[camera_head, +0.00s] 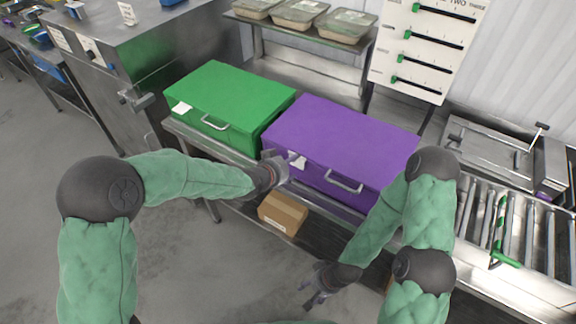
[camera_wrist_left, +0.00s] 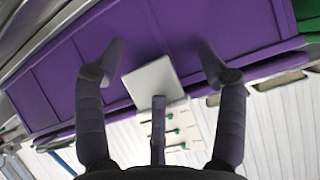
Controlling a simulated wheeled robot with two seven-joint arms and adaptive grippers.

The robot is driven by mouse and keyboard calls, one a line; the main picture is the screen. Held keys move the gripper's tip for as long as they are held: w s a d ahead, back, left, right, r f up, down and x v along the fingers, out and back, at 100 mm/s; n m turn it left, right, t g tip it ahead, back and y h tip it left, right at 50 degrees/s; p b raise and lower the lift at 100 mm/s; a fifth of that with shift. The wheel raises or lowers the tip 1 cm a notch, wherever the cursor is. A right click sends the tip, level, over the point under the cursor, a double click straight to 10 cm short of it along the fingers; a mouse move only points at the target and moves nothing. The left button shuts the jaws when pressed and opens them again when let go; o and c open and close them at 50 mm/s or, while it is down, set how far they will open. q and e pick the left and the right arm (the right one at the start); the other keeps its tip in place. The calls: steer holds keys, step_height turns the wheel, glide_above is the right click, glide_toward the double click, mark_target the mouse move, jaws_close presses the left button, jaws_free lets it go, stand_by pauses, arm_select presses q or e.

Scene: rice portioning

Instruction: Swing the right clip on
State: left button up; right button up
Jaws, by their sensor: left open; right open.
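A purple box (camera_head: 345,140) with a closed lid stands on the metal bench, with a metal handle (camera_head: 344,183) on its front. A small white flat piece (camera_head: 297,160) sits on its front near the left corner; I cannot tell whether it is a clip. My left gripper (camera_head: 276,166) is at that corner. In the left wrist view its two fingers (camera_wrist_left: 160,58) are apart, and a white square piece (camera_wrist_left: 150,82) shows between them against the purple box (camera_wrist_left: 165,30). I cannot tell if they touch. My right gripper (camera_head: 320,284) is open and empty, low in front of the bench.
A green box (camera_head: 232,98) with a handle stands left of the purple one. A cardboard box (camera_head: 283,213) is below the bench edge. Covered trays (camera_head: 345,24) sit on the back shelf, next to a board with green sliders (camera_head: 425,45). A roller conveyor (camera_head: 515,235) is at right.

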arm_select(q)
steer(key=shift+s+a+r, duration=0.1)
steer(key=shift+s+r, duration=0.05)
steer(key=shift+r, duration=0.05)
stand_by(0.3)
steer(key=p+v, duration=0.2)
steer(key=v, duration=0.5)
stand_by(0.3)
steer(key=shift+s+f, duration=0.1)
steer(key=s+a+f+n+g+y, duration=0.1)
steer(key=s+a+f+n+g, duration=0.15)
steer(key=s+f, duration=0.45)
steer(key=s+a+f+n+g+y, duration=0.1)
steer(key=s+a+f+n+g, duration=0.2)
steer(key=f, duration=0.7)
steer(key=s+a+f+n+g+y, duration=0.1)
steer(key=s+a+f+n, duration=0.15)
steer(key=s+f, duration=0.5)
steer(key=s+a+f+n+g+b, duration=0.1)
steer(key=s+a+f+g, duration=0.1)
steer(key=s+f, duration=0.5)
steer(key=shift+s+n, duration=0.3)
steer(key=shift+s, duration=0.1)
